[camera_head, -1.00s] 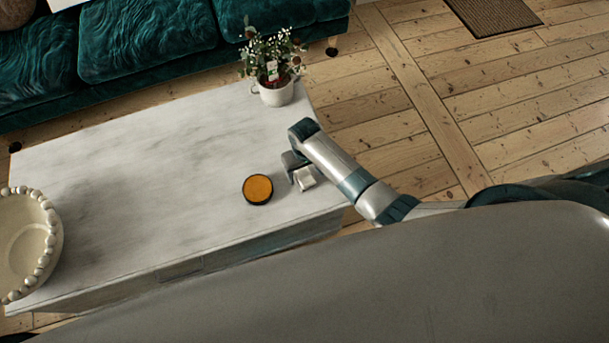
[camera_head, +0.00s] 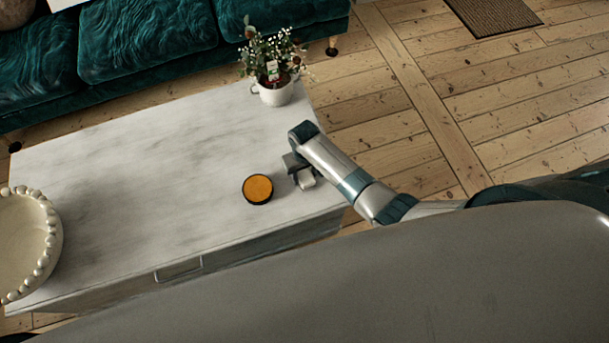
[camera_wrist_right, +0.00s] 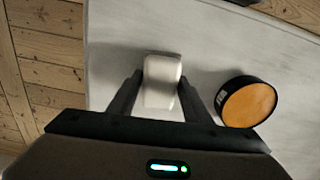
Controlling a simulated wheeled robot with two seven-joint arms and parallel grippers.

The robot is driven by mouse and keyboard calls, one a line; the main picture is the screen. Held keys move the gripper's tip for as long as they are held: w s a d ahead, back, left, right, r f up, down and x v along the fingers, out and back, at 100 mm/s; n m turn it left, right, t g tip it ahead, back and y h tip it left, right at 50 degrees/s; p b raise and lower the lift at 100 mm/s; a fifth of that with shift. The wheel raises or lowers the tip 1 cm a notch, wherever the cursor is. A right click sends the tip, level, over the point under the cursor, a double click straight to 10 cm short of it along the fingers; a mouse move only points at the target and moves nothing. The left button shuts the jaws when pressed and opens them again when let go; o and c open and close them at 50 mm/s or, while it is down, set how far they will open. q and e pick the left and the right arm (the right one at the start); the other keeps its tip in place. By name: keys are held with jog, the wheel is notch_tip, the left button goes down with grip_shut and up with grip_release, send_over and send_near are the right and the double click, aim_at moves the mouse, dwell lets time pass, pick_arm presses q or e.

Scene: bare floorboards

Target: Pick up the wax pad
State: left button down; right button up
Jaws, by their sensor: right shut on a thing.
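A small white pad (camera_wrist_right: 162,82) with rounded edges stands between the fingers of my right gripper (camera_wrist_right: 155,92) in the right wrist view. The dark fingers touch its two sides, shut on it. In the head view, my right gripper (camera_head: 302,178) is low over the right end of the white table, with part of the white pad (camera_head: 307,182) showing below it. The pad's underside is hidden, so I cannot tell whether it touches the table. My left gripper is not in view.
A round black tin with an orange top (camera_head: 257,189) lies just left of my right gripper. The marble-look table (camera_head: 150,170) also bears a potted plant (camera_head: 275,92) at the back right and a beaded bowl (camera_head: 25,245) at the left. A green sofa (camera_head: 150,40) stands behind.

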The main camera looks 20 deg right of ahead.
aim_at(305, 175)
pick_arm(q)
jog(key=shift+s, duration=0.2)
pick_arm(e)
jog(key=shift+r, duration=0.15)
